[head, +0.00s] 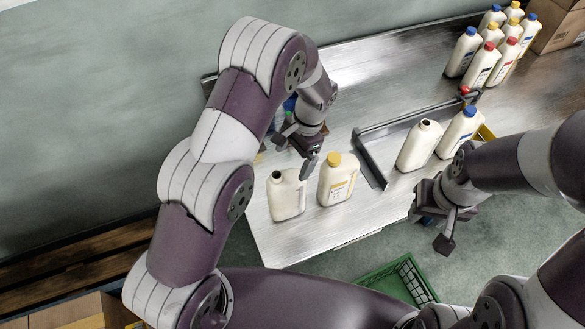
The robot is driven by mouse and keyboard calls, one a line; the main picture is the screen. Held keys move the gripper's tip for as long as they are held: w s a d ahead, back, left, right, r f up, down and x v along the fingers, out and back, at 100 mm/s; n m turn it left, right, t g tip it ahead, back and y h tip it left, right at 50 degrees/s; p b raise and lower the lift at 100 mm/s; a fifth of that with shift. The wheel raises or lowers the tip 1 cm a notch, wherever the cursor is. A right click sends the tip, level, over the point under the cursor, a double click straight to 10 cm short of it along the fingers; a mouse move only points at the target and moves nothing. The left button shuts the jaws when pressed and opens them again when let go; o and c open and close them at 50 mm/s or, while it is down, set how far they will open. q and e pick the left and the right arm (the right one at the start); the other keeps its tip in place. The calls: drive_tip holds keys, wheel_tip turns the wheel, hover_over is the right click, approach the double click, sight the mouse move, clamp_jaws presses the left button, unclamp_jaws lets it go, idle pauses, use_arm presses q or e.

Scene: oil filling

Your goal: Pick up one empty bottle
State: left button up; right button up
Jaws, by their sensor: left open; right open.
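An uncapped white bottle (286,196) stands at the near left of the metal table. A white bottle with a yellow cap (337,182) stands just right of it. My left gripper (295,163) is open, above and slightly behind these two bottles, with a finger near the gap between them. Another uncapped white bottle (417,148) stands right of the metal bracket, beside a blue-capped bottle (460,132). My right gripper (435,224) is open and empty, in front of these two, near the table's front edge. Whether the uncapped bottles are empty inside cannot be seen.
A dark metal bracket (371,158) divides the table (330,227). Several capped bottles (483,65) are grouped at the back right, near a cardboard box (560,25). A green crate (420,281) sits below the table's front. Things behind my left gripper are mostly hidden.

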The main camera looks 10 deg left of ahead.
sight(289, 176)
wheel_tip(289, 176, up, 6)
drive_tip(key=r+p, duration=0.1)
drive_tip(key=p, duration=0.2)
use_arm(q)
drive_tip(key=f+m+b, duration=0.1)
drive_tip(key=f+b, duration=0.2)
drive_tip(key=b, duration=0.1)
drive_tip(key=f+m+y+b, duration=0.1)
drive_tip(key=f+b, duration=0.2)
drive_tip(key=b, duration=0.1)
drive_tip(key=shift+w+f+m+g, duration=0.2)
drive_tip(key=shift+f+m+g, duration=0.1)
drive_tip(key=shift+g, duration=0.1)
drive_tip(key=shift+s+f, duration=0.1)
drive_tip(key=s+a+f+p, duration=0.1)
drive_tip(key=p, duration=0.2)
drive_tip(key=shift+a+f, duration=0.1)
drive_tip(key=shift+f, duration=0.1)
drive_tip(key=x, duration=0.2)
drive_tip(key=shift+f+p, duration=0.3)
drive_tip(key=shift+f, duration=0.1)
drive_tip(key=shift+a+f, duration=0.1)
drive_tip(key=shift+f, duration=0.15)
drive_tip(key=c, duration=1.3)
use_arm(e)
drive_tip(key=f, duration=0.5)
drive_tip(key=shift+a+f, duration=0.2)
drive_tip(key=shift+f, duration=0.1)
